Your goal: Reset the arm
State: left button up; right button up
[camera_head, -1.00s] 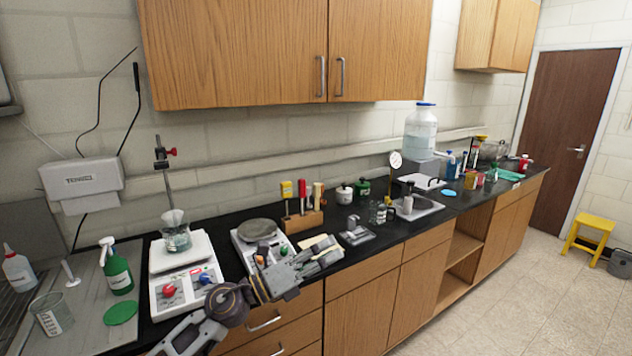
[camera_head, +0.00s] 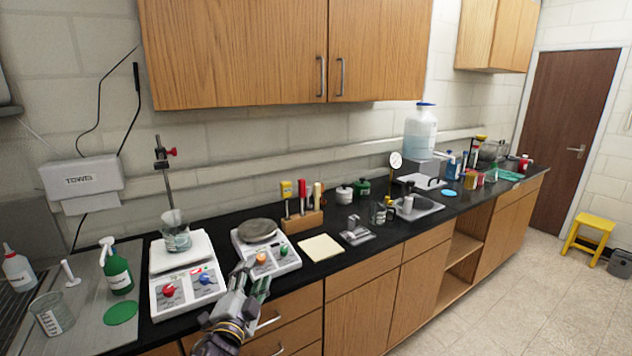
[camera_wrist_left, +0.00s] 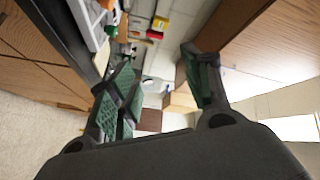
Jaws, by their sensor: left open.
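My left gripper (camera_head: 256,281) is in front of the counter edge, just below the second hotplate, in the head view. Its green-padded fingers stand apart with nothing between them, as the left wrist view (camera_wrist_left: 160,85) also shows. The arm comes up from the bottom of the head view. My right gripper is not in view.
Two hotplates stand on the black counter: one with a beaker (camera_head: 175,236), one with an empty-looking round top (camera_head: 258,230). A cream pad (camera_head: 320,247) lies right of them. Drawers (camera_head: 290,318) lie close to my gripper.

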pick_arm(q)
jog(key=s+a+f+n+g+y, duration=0.1)
jog(key=s+a+f+n+g, duration=0.35)
jog(key=s+f, duration=0.45)
jog(key=s+a+f+n+g+y, duration=0.25)
jog(key=s+f+n+g, duration=0.35)
jog(key=f, duration=0.5)
jog(key=s+f+g+h, duration=0.2)
jog(key=s+f+g, duration=0.3)
jog(key=s, duration=0.7)
notch_tip(320, 180, down, 32)
jog(key=s, duration=0.2)
jog(key=s+a+f+g, duration=0.1)
jog(key=s+a+f, duration=0.1)
jog(key=s+f, duration=0.8)
jog(key=s+a+f+g, duration=0.1)
jog(key=s+a+f, duration=0.1)
jog(key=s+f, duration=0.8)
jog(key=shift+s+f, duration=0.3)
jog(key=shift+s, duration=1.1)
